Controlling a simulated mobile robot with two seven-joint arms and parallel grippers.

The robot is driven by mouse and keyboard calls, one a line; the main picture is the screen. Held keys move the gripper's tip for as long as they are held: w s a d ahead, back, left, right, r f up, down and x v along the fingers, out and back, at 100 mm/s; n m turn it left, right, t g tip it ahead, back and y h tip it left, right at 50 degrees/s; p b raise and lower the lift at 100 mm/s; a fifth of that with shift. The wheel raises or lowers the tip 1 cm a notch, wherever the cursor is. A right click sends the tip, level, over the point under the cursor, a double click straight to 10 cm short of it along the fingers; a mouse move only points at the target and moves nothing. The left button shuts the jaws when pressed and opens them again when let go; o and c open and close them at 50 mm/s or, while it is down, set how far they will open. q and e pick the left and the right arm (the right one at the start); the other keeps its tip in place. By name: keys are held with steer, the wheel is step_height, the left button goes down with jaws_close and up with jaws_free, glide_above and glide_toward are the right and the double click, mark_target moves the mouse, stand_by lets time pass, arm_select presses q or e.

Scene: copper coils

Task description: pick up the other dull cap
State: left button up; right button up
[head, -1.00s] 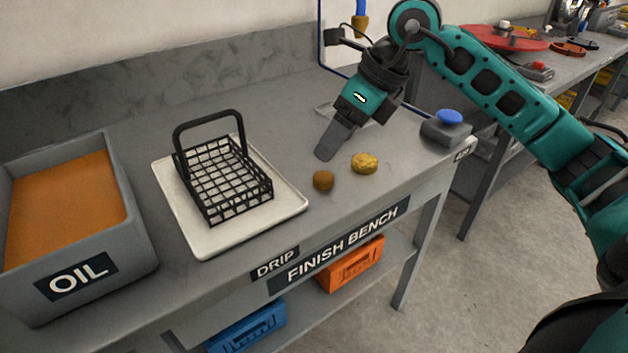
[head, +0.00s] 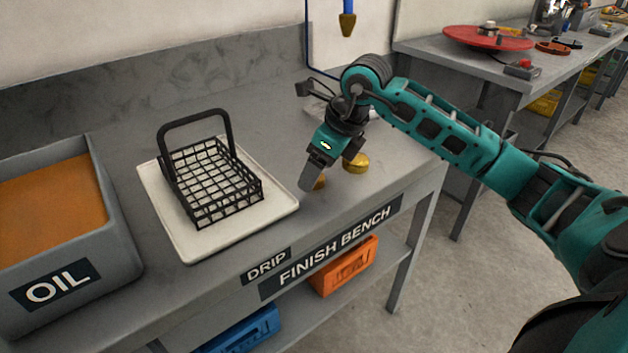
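The dull brown cap (head: 321,183) sits on the bench top right of the white drip tray. It is mostly hidden behind the fingers of my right gripper (head: 308,181). The gripper points down at the cap, seen side-on, so its opening and any contact with the cap cannot be told. A brighter, gold-coloured cap (head: 357,163) lies just behind and right of the gripper, partly covered by it. My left gripper is not in view.
A black wire basket (head: 212,180) with an upright handle stands on the white drip tray (head: 190,250), empty. The grey oil tank (head: 120,235) is at the far left. A blue crate (head: 240,332) and an orange crate (head: 345,268) are under the bench.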

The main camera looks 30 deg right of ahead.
steer(key=shift+w+a+f, duration=0.15)
steer(key=shift+f, duration=0.3)
steer(key=c, duration=1.2)
steer(key=shift+o, duration=0.2)
steer(key=shift+r, duration=0.1)
